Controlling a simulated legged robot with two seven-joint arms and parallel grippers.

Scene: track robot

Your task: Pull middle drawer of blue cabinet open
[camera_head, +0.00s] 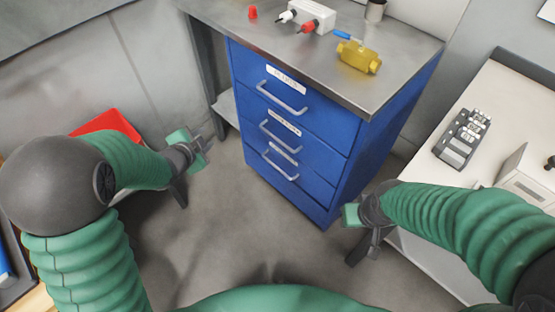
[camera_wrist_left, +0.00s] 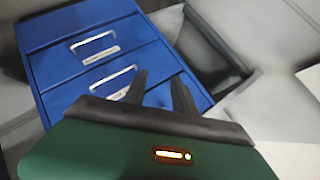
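The blue cabinet (camera_head: 345,160) stands under a metal worktop. Its front has three drawers with silver handles, all looking shut. The middle drawer's handle (camera_head: 280,136) lies between the top handle (camera_head: 282,98) and the bottom handle (camera_head: 280,168). My left gripper (camera_head: 196,165) is left of the cabinet front, apart from it, with nothing held. In the left wrist view its two dark fingers (camera_wrist_left: 159,78) are spread, with the blue drawer fronts (camera_wrist_left: 60,70) and two handles beyond. My right gripper (camera_head: 357,252) is near the cabinet's lower right corner; its finger gap is unclear.
The worktop (camera_head: 240,22) carries a yellow part (camera_head: 358,57), a white block and small red pieces. A pale table (camera_head: 485,125) with a grey device (camera_head: 462,140) stands at right. A red bin (camera_head: 108,122) is behind my left arm. The floor before the cabinet is clear.

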